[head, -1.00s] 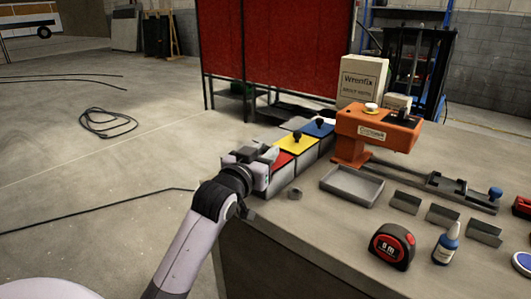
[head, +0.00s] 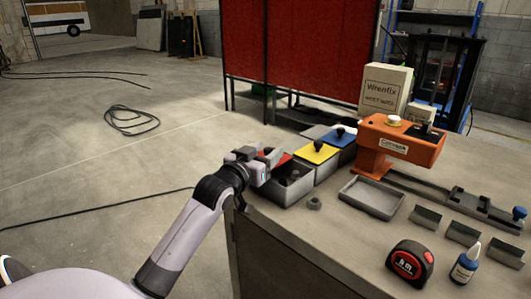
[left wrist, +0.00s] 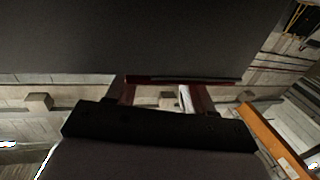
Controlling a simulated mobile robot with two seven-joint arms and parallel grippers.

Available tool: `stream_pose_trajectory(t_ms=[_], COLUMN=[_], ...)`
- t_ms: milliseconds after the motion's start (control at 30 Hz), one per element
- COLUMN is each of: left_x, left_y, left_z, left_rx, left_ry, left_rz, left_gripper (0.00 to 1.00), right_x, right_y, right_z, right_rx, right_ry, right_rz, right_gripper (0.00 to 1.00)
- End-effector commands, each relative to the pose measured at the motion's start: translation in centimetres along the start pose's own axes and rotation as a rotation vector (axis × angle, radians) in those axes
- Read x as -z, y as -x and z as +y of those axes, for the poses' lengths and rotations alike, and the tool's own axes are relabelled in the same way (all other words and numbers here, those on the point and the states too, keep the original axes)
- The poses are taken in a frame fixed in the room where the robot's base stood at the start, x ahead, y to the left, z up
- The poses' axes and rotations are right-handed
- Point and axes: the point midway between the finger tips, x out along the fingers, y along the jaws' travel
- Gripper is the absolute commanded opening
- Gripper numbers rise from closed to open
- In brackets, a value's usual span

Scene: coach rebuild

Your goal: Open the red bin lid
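The red bin (head: 284,190) is the nearest in a row of bins along the bench's left edge. Its top is uncovered and dark contents show inside. Its red lid (head: 284,159) is raised at the back of the bin, partly hidden by my gripper. My left gripper (head: 268,160) is at the bin's left rim, against or close to the lid; contact is unclear. In the left wrist view the fingers (left wrist: 158,92) stand apart with background between them, and a dark panel with a reddish edge fills the top. My right gripper is out of view.
Yellow-lidded (head: 316,152) and blue-lidded (head: 339,137) bins stand shut behind. A grey tray (head: 371,198) and a small nut (head: 314,203) lie right of the red bin. An orange machine (head: 400,140), tape measure (head: 409,263) and glue bottle (head: 465,263) are further right.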

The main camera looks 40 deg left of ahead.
Motion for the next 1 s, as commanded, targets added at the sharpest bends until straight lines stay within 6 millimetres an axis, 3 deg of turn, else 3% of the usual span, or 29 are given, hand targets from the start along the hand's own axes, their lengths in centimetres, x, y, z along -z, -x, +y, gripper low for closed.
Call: stream_pose_trajectory(t_ms=[267,700,1000], left_x=[0.0,-0.1,0.0], left_y=[0.6,6.1,7.2], left_z=[0.0,0.0,0.0], left_rx=[-0.001,0.000,0.000], left_ry=[0.000,0.000,0.001], left_rz=[0.000,-0.002,0.000], left_gripper=[0.53,0.53,0.53], right_x=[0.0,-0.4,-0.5], right_y=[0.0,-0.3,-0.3], right_z=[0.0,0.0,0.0], right_rx=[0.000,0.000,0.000], right_ry=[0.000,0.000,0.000], right_rz=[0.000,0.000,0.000], right_gripper=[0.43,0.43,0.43])
